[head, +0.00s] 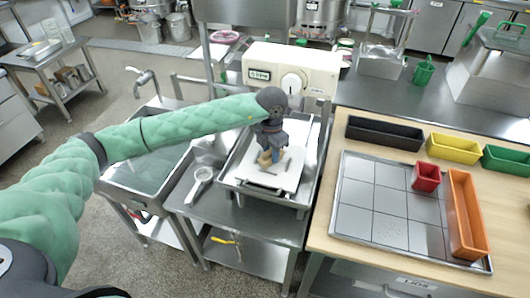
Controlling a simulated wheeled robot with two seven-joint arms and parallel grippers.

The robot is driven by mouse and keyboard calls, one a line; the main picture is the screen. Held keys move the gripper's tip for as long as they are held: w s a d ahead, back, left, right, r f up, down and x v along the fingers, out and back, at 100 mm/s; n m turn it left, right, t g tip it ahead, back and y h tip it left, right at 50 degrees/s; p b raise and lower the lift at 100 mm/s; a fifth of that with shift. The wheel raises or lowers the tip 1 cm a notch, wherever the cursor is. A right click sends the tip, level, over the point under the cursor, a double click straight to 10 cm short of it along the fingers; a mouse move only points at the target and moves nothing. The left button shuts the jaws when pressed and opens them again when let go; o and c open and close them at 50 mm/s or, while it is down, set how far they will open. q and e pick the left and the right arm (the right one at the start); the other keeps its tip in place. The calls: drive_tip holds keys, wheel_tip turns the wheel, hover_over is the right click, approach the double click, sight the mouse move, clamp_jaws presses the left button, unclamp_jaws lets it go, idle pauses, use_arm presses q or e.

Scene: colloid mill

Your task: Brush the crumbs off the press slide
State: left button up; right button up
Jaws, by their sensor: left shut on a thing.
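The press slide appears to be the white slab (293,166) lying in a metal tray (229,180) in front of the cream machine (266,62). My right gripper is not in view.
On the right wooden table are a gridded tray (385,172), a red box (426,177), an orange bin (465,215), and black (384,133), yellow (454,148) and green bins (506,159).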

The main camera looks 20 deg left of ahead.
use_arm(q)
drive_tip(key=shift+s+d+f+b, duration=0.15)
drive_tip(key=shift+d+b, duration=0.7)
drive_tip(key=shift+d, duration=1.3)
drive_tip(key=shift+w+b, duration=0.55)
drive_tip(key=shift+w, duration=0.15)
drive_tip(key=shift+w+a+f+b, duration=0.1)
drive_tip(key=shift+a+b, duration=0.65)
drive_tip(key=shift+a, duration=0.75)
drive_tip(key=shift+a+f+b, duration=0.1)
drive_tip(key=shift+a+b, duration=0.6)
drive_tip(key=shift+a, duration=1.15)
clamp_jaws()
drive_tip(key=shift+a+b, duration=0.5)
drive_tip(key=shift+a, duration=0.05)
drive_tip(key=shift+w+a+b, duration=0.15)
drive_tip(key=shift+w+b, duration=0.25)
drive_tip(key=shift+w, duration=0.1)
drive_tip(key=shift+d+b, duration=0.35)
drive_tip(key=shift+d, duration=0.7)
drive_tip(key=shift+d+r, duration=0.2)
drive_tip(key=shift+d, duration=0.85)
drive_tip(key=shift+d+f+b, duration=0.15)
drive_tip(key=shift+d+b, duration=0.65)
drive_tip(key=shift+d, duration=1.2)
